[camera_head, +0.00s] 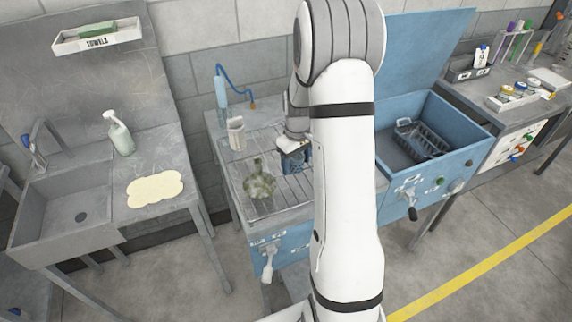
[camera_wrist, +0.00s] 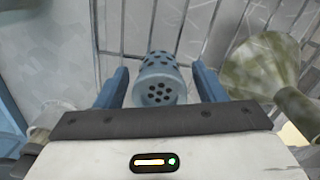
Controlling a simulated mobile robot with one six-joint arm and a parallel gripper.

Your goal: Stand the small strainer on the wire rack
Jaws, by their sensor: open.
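The small strainer (camera_wrist: 158,82) is a blue-grey cup with round holes, seen in the wrist view between my two fingers. Its holed end faces the wrist camera. My gripper (camera_wrist: 160,76) is open, with a blue finger on each side of the strainer and small gaps visible. The wire rack (camera_head: 285,187) lies on the grey worktop; its bars (camera_wrist: 220,42) run behind the strainer in the wrist view. The strainer appears to be on the rack.
A murky green funnel-shaped vessel (camera_head: 259,184) stands on the rack close to the strainer; it also shows in the wrist view (camera_wrist: 256,68). An open blue bin (camera_head: 455,118) holding a dark basket (camera_head: 422,140) is at right.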

